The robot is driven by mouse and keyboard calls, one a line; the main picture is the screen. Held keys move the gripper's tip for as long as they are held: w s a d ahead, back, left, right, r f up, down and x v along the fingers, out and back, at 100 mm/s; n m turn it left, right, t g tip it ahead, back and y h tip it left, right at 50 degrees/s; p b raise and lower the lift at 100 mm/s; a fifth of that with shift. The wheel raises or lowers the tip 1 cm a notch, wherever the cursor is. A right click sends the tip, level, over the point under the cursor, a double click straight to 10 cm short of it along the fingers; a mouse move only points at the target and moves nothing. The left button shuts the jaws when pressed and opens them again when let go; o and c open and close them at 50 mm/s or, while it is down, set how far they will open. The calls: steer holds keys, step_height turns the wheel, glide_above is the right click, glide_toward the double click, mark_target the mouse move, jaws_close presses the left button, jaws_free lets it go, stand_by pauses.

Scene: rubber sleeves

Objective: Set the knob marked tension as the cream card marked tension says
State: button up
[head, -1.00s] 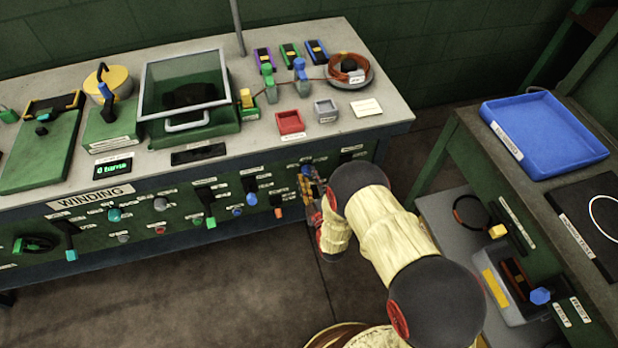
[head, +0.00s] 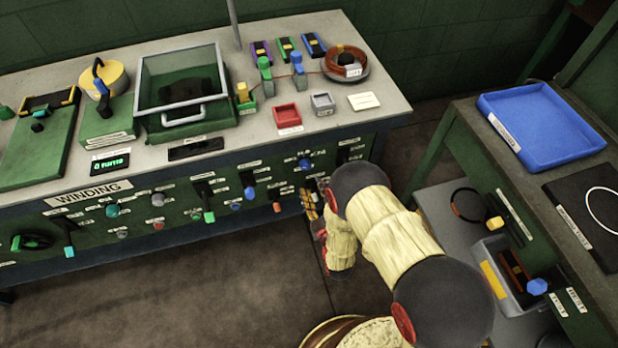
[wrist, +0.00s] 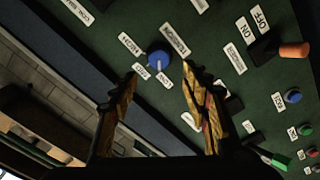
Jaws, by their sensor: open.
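The tension knob (wrist: 159,57) is a round blue knob on the green panel. In the wrist view the tension label (wrist: 175,40) is beside it, and small white position labels surround it; their words and the knob's pointer are not clear. In the head view a blue knob (head: 305,163) shows just above my gripper (head: 314,198). In the wrist view my gripper (wrist: 161,75) is open and empty, its fingertips apart on either side below the knob, not visibly touching it. A cream card (head: 363,101) lies on the bench top near its right front corner; its writing is too small to read.
An orange-handled switch (wrist: 293,50) marked on and off stands right of the knob in the wrist view. Several coloured buttons and levers cover the panel. A separate green bench with a blue tray (head: 545,130) stands at the right. Open floor lies before the panel.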

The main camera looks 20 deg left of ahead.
steer(key=shift+v, duration=2.05)
steer(key=s+d+f+m+g+h, duration=0.3)
steer(key=s+f+g, duration=0.15)
steer(key=f, duration=0.25)
steer(key=s+d+f+m+g+h, duration=0.2)
steer(key=s+d+f+g+h, duration=0.15)
steer(key=f+g, duration=0.35)
steer(key=s+d+r+m+h, duration=0.1)
steer(key=s+d+r+m, duration=0.2)
steer(key=d+r, duration=0.5)
steer(key=s+d+r+m+t+h+p, duration=0.1)
steer(key=s+d+r+m, duration=0.3)
steer(key=r, duration=2.5)
steer(key=s+d+r+m+t+h+p, duration=0.1)
steer(key=s+d+r+m, duration=0.3)
steer(key=d+r, duration=0.8)
step_height(320, 180, up, 6)
steer(key=shift+s+r, duration=0.2)
